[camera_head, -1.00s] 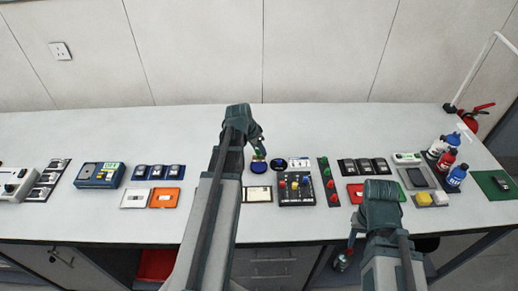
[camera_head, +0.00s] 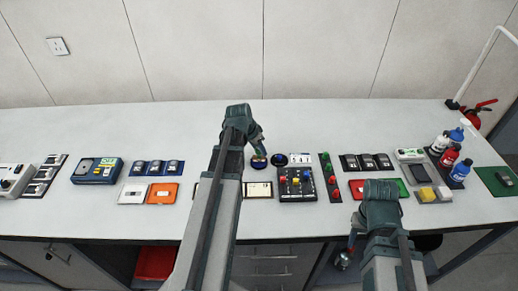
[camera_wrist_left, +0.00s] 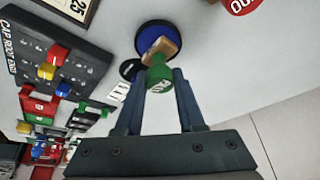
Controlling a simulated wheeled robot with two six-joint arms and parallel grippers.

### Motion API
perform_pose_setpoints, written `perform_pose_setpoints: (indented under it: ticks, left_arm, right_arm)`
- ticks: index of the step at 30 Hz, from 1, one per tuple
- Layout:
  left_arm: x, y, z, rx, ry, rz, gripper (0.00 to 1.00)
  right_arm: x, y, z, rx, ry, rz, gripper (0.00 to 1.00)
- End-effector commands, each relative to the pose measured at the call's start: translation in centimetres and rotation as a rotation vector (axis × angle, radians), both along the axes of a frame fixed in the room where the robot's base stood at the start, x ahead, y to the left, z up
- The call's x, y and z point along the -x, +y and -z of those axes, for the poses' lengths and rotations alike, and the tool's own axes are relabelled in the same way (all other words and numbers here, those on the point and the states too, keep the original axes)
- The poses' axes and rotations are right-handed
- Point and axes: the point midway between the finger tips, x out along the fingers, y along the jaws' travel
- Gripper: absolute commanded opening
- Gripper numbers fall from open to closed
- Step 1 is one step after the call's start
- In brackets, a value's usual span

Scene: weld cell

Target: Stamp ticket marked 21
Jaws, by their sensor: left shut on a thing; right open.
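My left gripper (camera_head: 260,150) is shut on a small stamp with a green lettered cap and a wooden-looking block, seen in the left wrist view (camera_wrist_left: 158,75). The stamp is at a round blue ink pad (camera_wrist_left: 155,33); I cannot tell whether they touch. The pad also shows in the head view (camera_head: 258,163). A framed ticket (camera_head: 258,189) lies in front of it, its number too small to read there. In the left wrist view a ticket corner (camera_wrist_left: 78,6) shows "25". Another frame is mostly hidden behind my left arm. My right gripper (camera_head: 351,243) hangs low at the bench front, partly hidden and empty.
A dark panel with coloured knobs (camera_head: 296,184) is right of the ticket. A second dark pad (camera_head: 279,160) and a small number display (camera_head: 301,159) are beside the blue pad. A red round item (camera_wrist_left: 241,5) shows at the wrist view's top. The bench's back strip is clear.

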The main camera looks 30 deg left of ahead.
Motion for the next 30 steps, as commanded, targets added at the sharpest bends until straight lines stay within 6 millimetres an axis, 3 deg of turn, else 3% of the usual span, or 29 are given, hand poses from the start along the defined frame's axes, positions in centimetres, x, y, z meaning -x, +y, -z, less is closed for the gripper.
perform_pose_setpoints:
  ticks: [30]
  left_arm:
    - [0.0, 0.0, 1.0, 0.000, 0.000, 0.000, 0.03]
  right_arm:
    - [0.0, 0.0, 1.0, 0.000, 0.000, 0.000, 0.50]
